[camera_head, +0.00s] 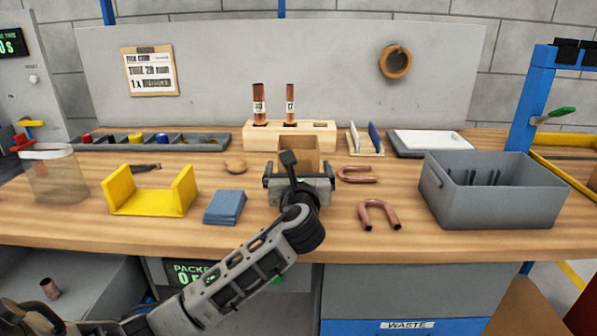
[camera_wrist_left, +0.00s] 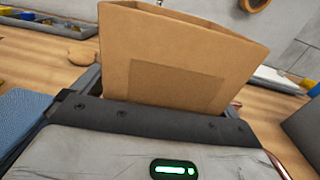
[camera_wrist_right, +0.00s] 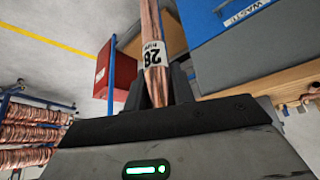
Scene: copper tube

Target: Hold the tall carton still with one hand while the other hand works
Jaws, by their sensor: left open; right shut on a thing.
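The tall carton (camera_head: 311,154) is brown, open at the top and stands upright on the bench, mid-front. It also fills the upper part of the left wrist view (camera_wrist_left: 175,55). My left gripper (camera_head: 299,181) is low at the carton, its fingers open on either side; contact cannot be told. The gripper and arm hide the carton's lower part. My right gripper (camera_wrist_right: 157,92) is shut on a copper tube (camera_wrist_right: 152,20) with a white label reading 28. The right gripper is out of the head view, over the floor near the blue waste unit.
Two labelled tubes stand in a wooden rack (camera_head: 262,138) behind the carton. Bent copper pipes (camera_head: 379,213) and a grey bin (camera_head: 495,205) lie to the right. A blue cloth stack (camera_head: 224,207) and a yellow cradle (camera_head: 150,200) are to the left.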

